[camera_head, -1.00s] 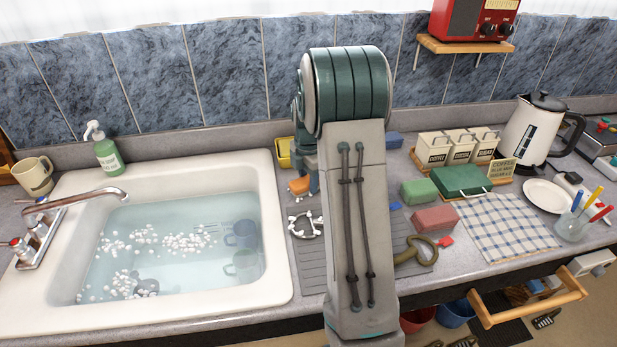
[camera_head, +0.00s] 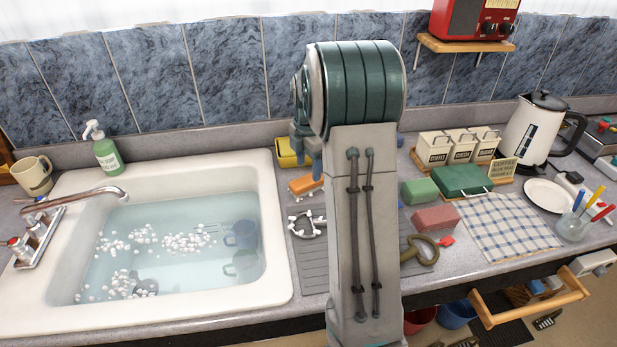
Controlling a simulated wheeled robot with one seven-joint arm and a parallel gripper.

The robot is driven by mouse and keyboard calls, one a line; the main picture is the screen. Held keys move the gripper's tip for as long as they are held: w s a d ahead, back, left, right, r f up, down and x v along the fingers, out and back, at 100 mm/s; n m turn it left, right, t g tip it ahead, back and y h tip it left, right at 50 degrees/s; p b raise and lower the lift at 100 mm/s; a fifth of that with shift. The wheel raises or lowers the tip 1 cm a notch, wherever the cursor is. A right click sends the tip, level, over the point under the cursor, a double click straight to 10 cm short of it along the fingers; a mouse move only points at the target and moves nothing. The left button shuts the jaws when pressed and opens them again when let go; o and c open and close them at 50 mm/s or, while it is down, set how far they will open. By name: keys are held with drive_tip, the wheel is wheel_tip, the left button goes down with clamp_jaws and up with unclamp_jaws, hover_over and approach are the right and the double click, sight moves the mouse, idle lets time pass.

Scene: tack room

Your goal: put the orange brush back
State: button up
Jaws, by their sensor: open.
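The orange brush (camera_head: 305,185) lies on the counter at the back of the grey draining board, just right of the sink. It has an orange top and a paler lower part. My gripper (camera_head: 307,160) is above and behind the brush, beside my upright arm. Its jaws are open and look empty, with a small gap to the brush. My arm hides part of the gripper and the counter behind it. A yellow container (camera_head: 284,158) stands behind the brush, against the back ledge, partly covered by the gripper.
A white and grey ring-shaped item (camera_head: 306,226) lies in front of the brush. The water-filled sink (camera_head: 281,235) is on the left. Green block (camera_head: 419,191), red block (camera_head: 436,217) and an olive-handled tool (camera_head: 420,250) lie right of my arm.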

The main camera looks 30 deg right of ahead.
sight(308, 179)
wheel_tip(308, 179, up, 7)
drive_tip(key=s+a+r+m+t, duration=0.2)
drive_tip(key=s+a+r+m, duration=0.2)
drive_tip(key=s+a+m, duration=0.55)
drive_tip(key=s+a+f+m, duration=0.1)
drive_tip(key=s+a+m, duration=0.1)
drive_tip(key=s, duration=0.3)
drive_tip(key=s+a+f+m+t, duration=0.1)
drive_tip(key=s+a+m, duration=0.1)
drive_tip(key=s+m, duration=0.2)
drive_tip(key=s+a+f+m, duration=0.2)
drive_tip(key=s+m, duration=0.1)
drive_tip(key=s, duration=0.4)
drive_tip(key=shift+s+a+m, duration=0.25)
drive_tip(key=shift+a+m, duration=0.05)
drive_tip(key=shift+m, duration=0.05)
